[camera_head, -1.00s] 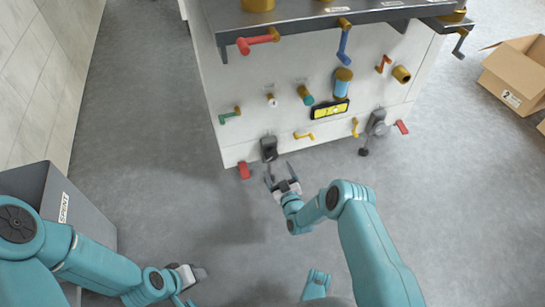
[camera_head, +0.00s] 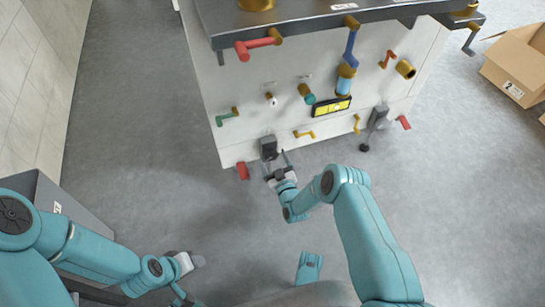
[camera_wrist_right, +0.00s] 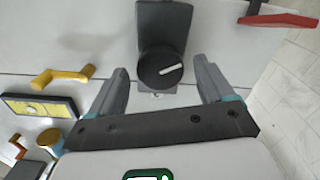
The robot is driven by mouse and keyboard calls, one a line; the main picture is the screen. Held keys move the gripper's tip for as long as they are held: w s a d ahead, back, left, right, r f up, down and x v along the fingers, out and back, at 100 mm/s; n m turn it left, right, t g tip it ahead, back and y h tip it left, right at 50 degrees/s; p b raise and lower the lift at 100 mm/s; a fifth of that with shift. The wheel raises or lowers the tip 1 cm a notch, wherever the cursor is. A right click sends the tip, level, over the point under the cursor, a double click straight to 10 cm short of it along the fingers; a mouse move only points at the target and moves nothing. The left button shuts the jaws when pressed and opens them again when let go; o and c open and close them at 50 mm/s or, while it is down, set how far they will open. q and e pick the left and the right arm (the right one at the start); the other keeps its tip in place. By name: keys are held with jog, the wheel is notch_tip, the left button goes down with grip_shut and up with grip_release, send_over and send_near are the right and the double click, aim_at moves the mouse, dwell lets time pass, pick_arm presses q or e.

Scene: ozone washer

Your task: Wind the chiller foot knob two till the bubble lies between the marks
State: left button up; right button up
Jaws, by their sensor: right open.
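A dark round foot knob (camera_wrist_right: 160,68) with a white pointer line sits below a grey bracket (camera_wrist_right: 164,24) on the chiller's lower edge; no number is readable. My right gripper (camera_wrist_right: 160,88) is open, its fingers on either side of the knob, with visible gaps. In the head view, my right gripper (camera_head: 276,163) is just below the left foot bracket (camera_head: 268,147). The yellow level vial (camera_head: 331,107) in a black frame is on the panel, also in the wrist view (camera_wrist_right: 38,107); its bubble is too small to judge. My left gripper (camera_head: 184,264) hangs low left, fingers unclear.
Another foot knob (camera_head: 364,147) is further right. A red lever (camera_head: 243,171), yellow handle (camera_head: 304,134) and green handle (camera_head: 227,117) jut from the white panel. A cardboard box (camera_head: 515,70) stands right and a grey bin (camera_head: 85,225) left. The floor in front is clear.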

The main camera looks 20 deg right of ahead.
jog(key=shift+w, duration=0.15)
jog(key=c, duration=1)
jog(key=shift+c, duration=0.2)
jog(key=shift+m, duration=0.3)
